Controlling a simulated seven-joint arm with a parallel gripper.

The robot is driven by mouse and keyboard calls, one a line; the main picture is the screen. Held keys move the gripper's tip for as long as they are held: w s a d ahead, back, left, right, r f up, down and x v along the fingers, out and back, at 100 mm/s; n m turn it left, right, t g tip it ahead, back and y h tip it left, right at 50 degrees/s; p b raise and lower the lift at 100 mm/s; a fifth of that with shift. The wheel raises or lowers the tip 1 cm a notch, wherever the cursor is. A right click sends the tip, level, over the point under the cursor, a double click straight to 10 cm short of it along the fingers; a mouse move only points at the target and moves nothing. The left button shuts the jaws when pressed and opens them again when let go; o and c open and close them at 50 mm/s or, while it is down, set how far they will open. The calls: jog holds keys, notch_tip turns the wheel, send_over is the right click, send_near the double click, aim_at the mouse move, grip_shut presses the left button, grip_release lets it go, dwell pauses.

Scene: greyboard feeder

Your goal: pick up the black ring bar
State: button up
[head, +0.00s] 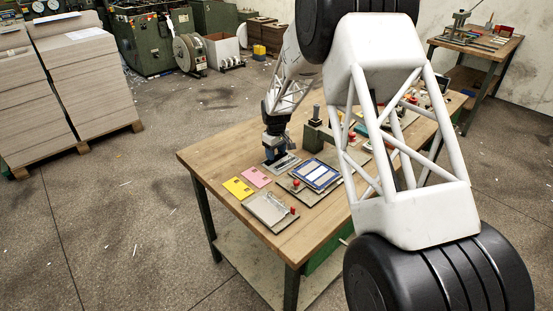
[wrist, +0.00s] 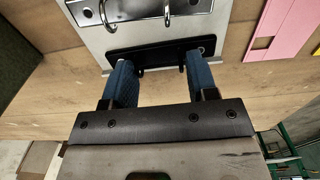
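The black ring bar (wrist: 160,49) lies on a light grey plate (wrist: 91,42) in the wrist view, beside a shiny metal ring mechanism (wrist: 135,10). My gripper (wrist: 158,63) has two blue fingers set wide apart, with their tips over or near the bar's near edge. No object shows clamped between them; I cannot tell whether the tips touch the bar. In the head view my gripper (head: 275,147) is low over the table, by a small grey tray (head: 281,166). The black bar cannot be made out there.
On the wooden table (head: 222,160) lie a pink card (head: 256,176), a yellow card (head: 237,187), a blue-framed panel (head: 315,174) and a grey plate with metal rings (head: 268,209). A post with a handle (head: 316,130) stands right of my gripper. The table's left end is clear.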

jog(key=c, duration=0.5)
jog(key=shift+r, duration=0.75)
notch_tip(320, 180, up, 2)
jog(key=shift+r, duration=0.1)
jog(key=s+d, duration=0.1)
jog(key=s, duration=0.4)
jog(key=s+d+r, duration=0.1)
jog(key=s, duration=0.4)
jog(key=s+d, duration=0.1)
jog(key=s, duration=0.4)
jog(key=shift+s+d+r, duration=0.15)
jog(key=shift+s+d, duration=0.15)
jog(key=shift+d, duration=0.05)
jog(key=shift+d, duration=0.1)
jog(key=w+d+r, duration=0.1)
jog(key=d, duration=0.2)
jog(key=w+d, duration=0.2)
jog(key=d, duration=0.2)
jog(key=w+d+r, duration=0.1)
jog(key=w+d, duration=0.1)
jog(key=d, duration=0.2)
jog(key=shift+w+d+r, duration=0.1)
jog(key=shift+w+r, duration=0.1)
jog(key=shift+r, duration=0.15)
